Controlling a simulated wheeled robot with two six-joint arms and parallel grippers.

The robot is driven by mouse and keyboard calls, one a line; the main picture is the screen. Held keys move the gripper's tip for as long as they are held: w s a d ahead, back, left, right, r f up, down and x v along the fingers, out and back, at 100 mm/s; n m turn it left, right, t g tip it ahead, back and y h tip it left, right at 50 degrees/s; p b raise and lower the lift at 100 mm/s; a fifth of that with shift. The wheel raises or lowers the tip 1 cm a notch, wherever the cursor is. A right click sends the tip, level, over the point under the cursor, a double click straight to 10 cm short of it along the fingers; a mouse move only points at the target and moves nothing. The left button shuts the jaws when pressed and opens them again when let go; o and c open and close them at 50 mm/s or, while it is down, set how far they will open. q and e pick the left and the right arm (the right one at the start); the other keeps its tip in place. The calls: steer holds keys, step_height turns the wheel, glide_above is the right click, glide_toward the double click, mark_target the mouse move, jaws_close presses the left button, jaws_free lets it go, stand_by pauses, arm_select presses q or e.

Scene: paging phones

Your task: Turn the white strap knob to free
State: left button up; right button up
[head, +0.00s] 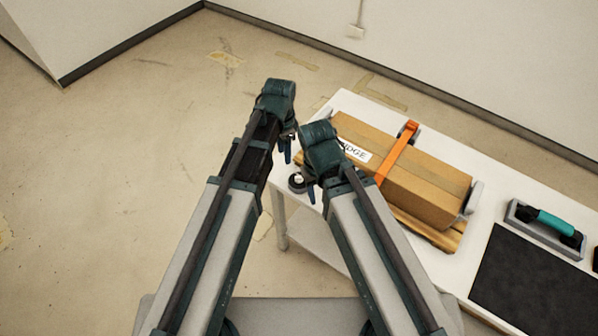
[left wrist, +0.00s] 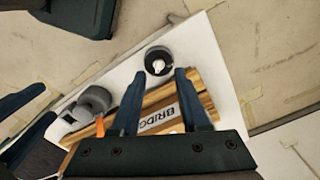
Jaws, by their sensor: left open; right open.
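A round dark piece with a white knob on top (left wrist: 158,66) sits near the table corner in the left wrist view; its edge shows in the head view (head: 296,183). My left gripper (left wrist: 159,74) is open, its fingertips on either side of the white knob in the picture; contact cannot be told. In the head view my left gripper (head: 287,153) is near the table's left end. A grey round piece (left wrist: 95,99) stands beside the orange strap (head: 397,152). My right gripper (head: 310,192) is open and empty near the dark piece.
A cardboard box (head: 430,190) with a BRIDGE label lies strapped on a wooden pallet (head: 440,236) on the white table (head: 490,157). Open floor lies left.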

mark_target(299, 177)
arm_select(q)
steer(key=d+m, duration=0.1)
steer(key=w+d+m, duration=0.1)
steer(key=d, duration=0.1)
steer(key=d+m, duration=0.1)
steer(key=shift+w+d+m, duration=0.25)
steer(key=shift+w+m, duration=0.05)
steer(key=shift+w, duration=0.05)
steer(key=shift+f, duration=0.1)
step_height(299, 177, down, 14)
steer(key=b, duration=1.4)
steer(key=shift+r, duration=0.2)
jaws_close()
